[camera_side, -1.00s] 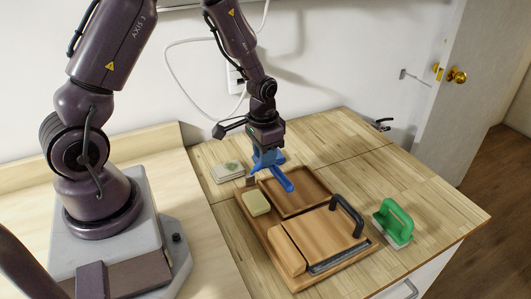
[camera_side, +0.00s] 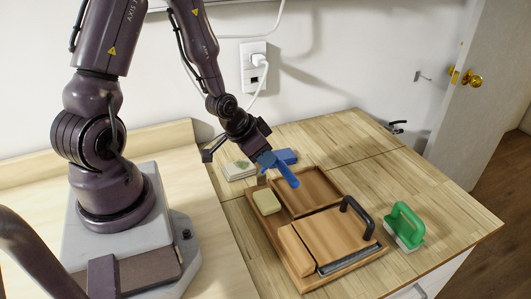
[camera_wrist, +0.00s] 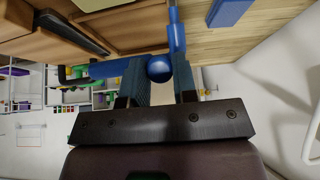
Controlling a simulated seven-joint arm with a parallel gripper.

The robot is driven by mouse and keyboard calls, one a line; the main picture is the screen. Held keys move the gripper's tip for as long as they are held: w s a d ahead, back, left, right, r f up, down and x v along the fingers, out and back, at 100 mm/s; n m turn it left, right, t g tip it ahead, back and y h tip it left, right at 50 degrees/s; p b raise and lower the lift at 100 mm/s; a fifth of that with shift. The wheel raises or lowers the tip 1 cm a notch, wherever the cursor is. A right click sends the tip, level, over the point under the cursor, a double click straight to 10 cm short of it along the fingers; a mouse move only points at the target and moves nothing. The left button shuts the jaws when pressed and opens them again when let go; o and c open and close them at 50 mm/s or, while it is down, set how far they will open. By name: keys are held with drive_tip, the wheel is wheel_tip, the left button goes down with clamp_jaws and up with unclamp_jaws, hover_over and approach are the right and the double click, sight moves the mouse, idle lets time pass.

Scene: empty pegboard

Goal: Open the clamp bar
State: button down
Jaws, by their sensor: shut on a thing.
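A blue bar (camera_side: 284,172), which appears to be the clamp bar, slants over the back left corner of the wooden tray (camera_side: 262,225) in the side view. My gripper (camera_side: 264,158) is tilted at its upper end. In the wrist view my gripper (camera_wrist: 160,80) has its two fingers closed around the blue round joint or knob (camera_wrist: 160,68). One blue rod (camera_wrist: 174,30) runs up from there and another blue rod (camera_wrist: 115,68) runs left. The exact contact at the fingertips is partly hidden.
A blue block (camera_side: 287,156) and a pale pad (camera_side: 238,171) lie behind the tray. A yellow block (camera_side: 266,201) sits in the tray's left part. A wooden lid (camera_side: 325,238) with a black handle (camera_side: 357,217) covers its front. A green-handled brush (camera_side: 405,225) stands right.

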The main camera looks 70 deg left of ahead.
idle(0.3)
drive_tip(key=c, duration=0.9)
unclamp_jaws()
drive_tip(key=shift+w+g, duration=0.8)
drive_tip(key=shift+g, duration=0.2)
drive_tip(key=w+g, duration=0.2)
drive_tip(key=g, duration=0.1)
drive_tip(key=shift+f+g, duration=0.3)
drive_tip(key=shift+f, duration=0.1)
wheel_tip(320, 180, up, 13)
drive_tip(key=s+d+r+t, duration=0.5)
drive_tip(key=s+d+r, duration=0.4)
drive_tip(key=s+r, duration=0.4)
drive_tip(key=shift+s+d, duration=0.15)
drive_tip(key=shift+s, duration=0.7)
